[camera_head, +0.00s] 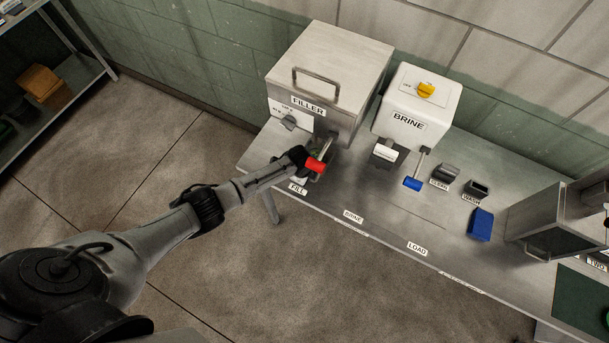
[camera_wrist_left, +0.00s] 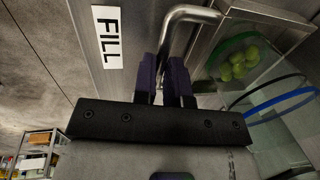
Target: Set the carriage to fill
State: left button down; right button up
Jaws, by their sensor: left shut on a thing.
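My left gripper (camera_head: 303,160) is at the FILL label end of the bench, in front of the filler (camera_head: 330,75). In the left wrist view its dark fingers (camera_wrist_left: 165,78) are shut on a bent metal handle (camera_wrist_left: 188,14). The handle joins a metal frame, seemingly the carriage (camera_wrist_left: 213,35). Beside the frame is a clear container (camera_wrist_left: 262,78) with several green round items in it and green and blue rings. The FILL label (camera_wrist_left: 107,37) lies to the left of the handle. In the head view my gripper and the filler's red lever (camera_head: 316,165) hide most of the carriage. My right gripper is not seen.
The brine unit (camera_head: 405,127) with a blue lever (camera_head: 413,184) stands right of the filler. BRINE (camera_head: 353,217) and LOAD (camera_head: 417,249) labels run along the bench's front edge. A blue block (camera_head: 480,225) and a metal box (camera_head: 545,222) are farther right.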

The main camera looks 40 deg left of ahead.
pick_arm(q)
jog(key=shift+a, duration=0.15)
jog(key=c, duration=1.2)
grip_release()
jog(key=shift+a, duration=0.1)
jog(key=shift+o, duration=0.2)
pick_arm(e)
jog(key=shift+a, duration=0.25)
pick_arm(q)
jog(key=shift+s+r, duration=0.1)
jog(key=shift+r, duration=0.5)
notch_tip(320, 180, up, 12)
jog(key=s, duration=0.2)
jog(key=shift+s+d+r+p, duration=0.2)
jog(key=shift+s+d+p, duration=0.05)
jog(key=shift+p, duration=0.1)
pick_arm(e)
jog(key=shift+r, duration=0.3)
